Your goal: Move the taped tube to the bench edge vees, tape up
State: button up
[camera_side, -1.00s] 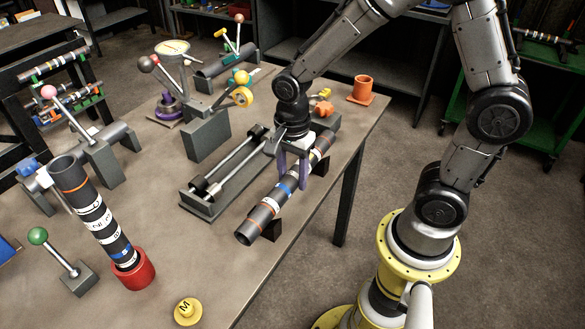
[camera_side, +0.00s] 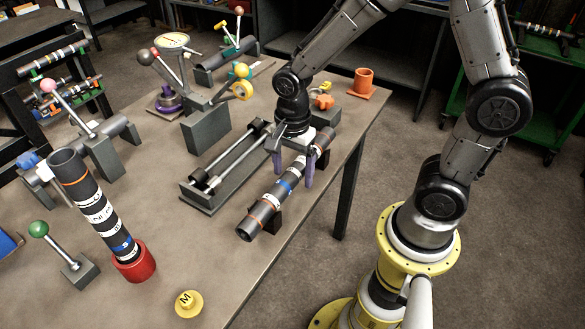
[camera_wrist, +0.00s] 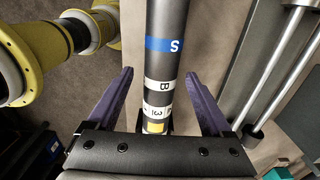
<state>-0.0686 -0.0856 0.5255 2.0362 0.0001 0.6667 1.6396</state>
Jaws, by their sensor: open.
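The dark taped tube (camera_side: 266,210) lies along the bench's right edge, with white lettered bands, a blue band and an orange ring. A dark vee block (camera_side: 274,221) supports it near its front end; the far support is mostly hidden behind my gripper. My gripper (camera_side: 293,174) is open above the tube, its purple fingers on either side and apart from it. In the wrist view the tube (camera_wrist: 167,65) runs between the open fingers (camera_wrist: 157,74). Its blue band and a small yellow patch face up toward the camera.
A grey two-rod fixture (camera_side: 208,199) lies left of the tube. Another banded tube (camera_side: 95,206) leans in a red cup (camera_side: 134,263). A yellow M disc (camera_side: 188,304) lies at the front; an orange cup (camera_side: 362,82) stands at the far right corner. Lever fixtures crowd the back left.

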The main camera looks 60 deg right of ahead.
jog(key=shift+r, duration=0.1)
notch_tip(320, 180, up, 14)
dwell(0.5)
jog(key=s+d+r+n+t, duration=0.2)
jog(key=s+n+t, duration=0.3)
jog(key=s+n, duration=0.7)
jog(key=shift+s+n+t, duration=0.3)
jog(key=shift+n, duration=2.7)
